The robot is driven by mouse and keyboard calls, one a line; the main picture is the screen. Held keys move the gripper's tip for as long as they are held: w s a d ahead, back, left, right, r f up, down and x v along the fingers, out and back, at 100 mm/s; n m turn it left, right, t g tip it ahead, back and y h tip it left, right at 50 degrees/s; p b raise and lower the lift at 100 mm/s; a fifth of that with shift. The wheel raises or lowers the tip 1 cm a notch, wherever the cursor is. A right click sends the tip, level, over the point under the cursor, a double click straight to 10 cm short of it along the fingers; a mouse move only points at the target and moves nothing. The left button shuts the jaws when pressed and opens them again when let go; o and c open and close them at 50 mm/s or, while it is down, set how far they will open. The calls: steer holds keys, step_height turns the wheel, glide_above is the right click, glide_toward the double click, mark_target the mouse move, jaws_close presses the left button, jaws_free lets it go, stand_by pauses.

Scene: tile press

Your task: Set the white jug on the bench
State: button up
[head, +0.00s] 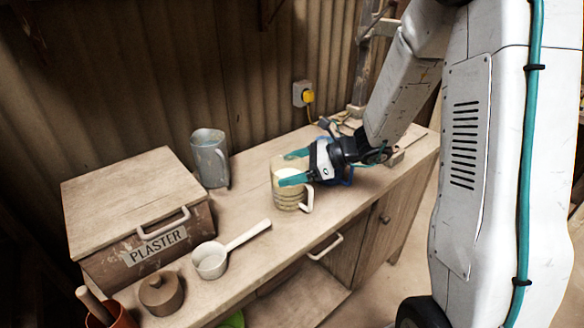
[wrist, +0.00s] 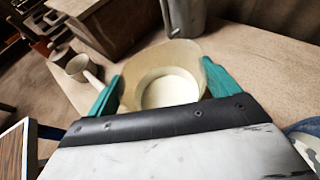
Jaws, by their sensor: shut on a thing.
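The white jug (head: 286,194) is cream-coloured, with darker bands round its body and a pale handle on its right. It is upright at the middle of the wooden bench (head: 262,248). My gripper (head: 294,167) is shut on it near the rim, with one teal finger on each side. In the wrist view the jug (wrist: 168,60) sits between the teal fingers, and its pale round inside shows from above. Its base is at or very near the bench top; I cannot tell whether it touches. My fingers hide part of its rim.
A grey metal jug (head: 209,160) stands behind to the left. A wooden plaster box (head: 130,205), a white ladle (head: 211,262) and a brown lidded pot (head: 161,294) occupy the left. Cables and a yellow plug (head: 308,97) are at the back. Bench top in front of the jug is clear.

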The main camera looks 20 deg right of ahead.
steer(key=shift+f, duration=0.1)
steer(key=o, duration=1.7)
steer(key=v, duration=1.1)
steer(key=s+a+r+n+g+h, duration=0.3)
steer(key=s+a+r+n+g, duration=0.3)
steer(key=s+a+n, duration=0.45)
steer(key=shift+s+d+r+n+t+h, duration=0.2)
steer(key=shift+s+d+r+n+h, duration=0.4)
steer(key=shift+s+n+h, duration=1.35)
steer(key=shift+s+d+r+n+t+h, duration=0.2)
steer(key=shift+s+d+r+n+h, duration=0.65)
steer(key=shift+s+n, duration=1.85)
steer(key=shift+s+d+r+n+t+h, duration=0.2)
steer(key=shift+s+d+n+h, duration=0.25)
steer(key=shift+s+n+h, duration=1.85)
steer(key=shift+s+m+y, duration=0.5)
